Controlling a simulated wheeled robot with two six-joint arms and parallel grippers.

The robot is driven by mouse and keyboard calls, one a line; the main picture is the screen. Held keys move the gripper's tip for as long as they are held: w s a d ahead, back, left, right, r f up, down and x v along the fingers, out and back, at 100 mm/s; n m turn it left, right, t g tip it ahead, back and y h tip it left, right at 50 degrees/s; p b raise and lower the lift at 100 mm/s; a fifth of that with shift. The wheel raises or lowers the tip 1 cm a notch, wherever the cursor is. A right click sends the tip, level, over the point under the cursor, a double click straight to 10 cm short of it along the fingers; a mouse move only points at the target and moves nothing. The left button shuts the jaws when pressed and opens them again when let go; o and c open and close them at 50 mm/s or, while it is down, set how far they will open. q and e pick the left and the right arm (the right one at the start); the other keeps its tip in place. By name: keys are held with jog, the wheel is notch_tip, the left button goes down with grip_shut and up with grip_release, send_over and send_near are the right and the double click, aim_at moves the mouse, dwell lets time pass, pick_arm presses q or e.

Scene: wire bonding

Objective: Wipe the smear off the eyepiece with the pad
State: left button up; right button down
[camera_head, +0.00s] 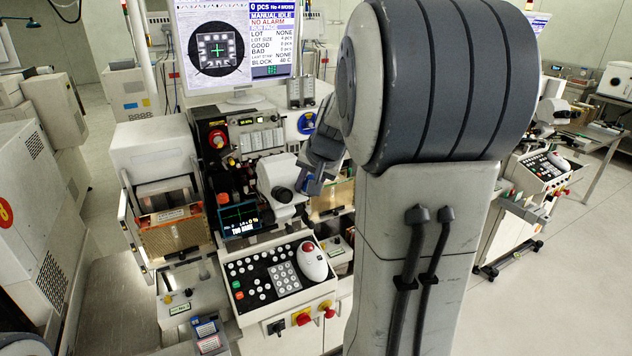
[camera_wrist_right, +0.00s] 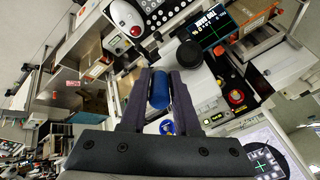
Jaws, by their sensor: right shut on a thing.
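The black eyepiece (camera_head: 283,194) sticks out of the white microscope head (camera_head: 278,174) at the middle of the bonding machine. In the right wrist view the eyepiece (camera_wrist_right: 188,53) lies just beyond the fingertips and a little to the right. My right gripper (camera_wrist_right: 157,74) is shut on the blue pad (camera_wrist_right: 159,92), which sits between its two dark fingers. In the head view my right gripper (camera_head: 312,182) is just right of the eyepiece, partly hidden by my arm; a gap seems to remain. I cannot make out the smear. My left gripper is not in view.
A monitor (camera_head: 238,48) stands above the machine. My right arm hides much of the machine's right side.

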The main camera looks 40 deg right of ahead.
jog(key=shift+a, duration=0.1)
jog(key=shift+s+a+r, duration=0.2)
jog(key=shift+s+r, duration=0.2)
jog(key=shift+s, duration=0.5)
jog(key=shift+s+a+r, duration=0.2)
jog(key=shift+s+r, duration=0.15)
jog(key=shift+s, duration=0.5)
jog(key=shift+s+a+r, duration=0.2)
jog(key=shift+s+r, duration=0.2)
jog(key=shift+s, duration=0.5)
jog(key=shift+s, duration=0.1)
jog(key=shift+s+a+r, duration=0.2)
jog(key=shift+s+r, duration=0.1)
jog(key=shift+s, duration=0.35)
jog(key=shift+s+a+r, duration=0.15)
jog(key=shift+s+r, duration=0.15)
jog(key=shift+s, duration=0.3)
jog(key=shift+w, duration=0.1)
jog(key=shift+w+d+f+b, duration=0.2)
jog(key=shift+w+f, duration=0.35)
jog(key=shift+w, duration=0.55)
jog(key=shift+w+d+f+b, duration=0.1)
jog(key=shift+w+d+f, duration=0.3)
jog(key=shift+w, duration=0.75)
jog(key=shift+w+d+f+b, duration=0.15)
jog(key=shift+w+f, duration=0.5)
jog(key=shift+w, duration=0.45)
jog(key=shift+w+d+f, duration=0.1)
jog(key=shift+w+f, duration=0.2)
jog(key=shift+w, duration=0.25)
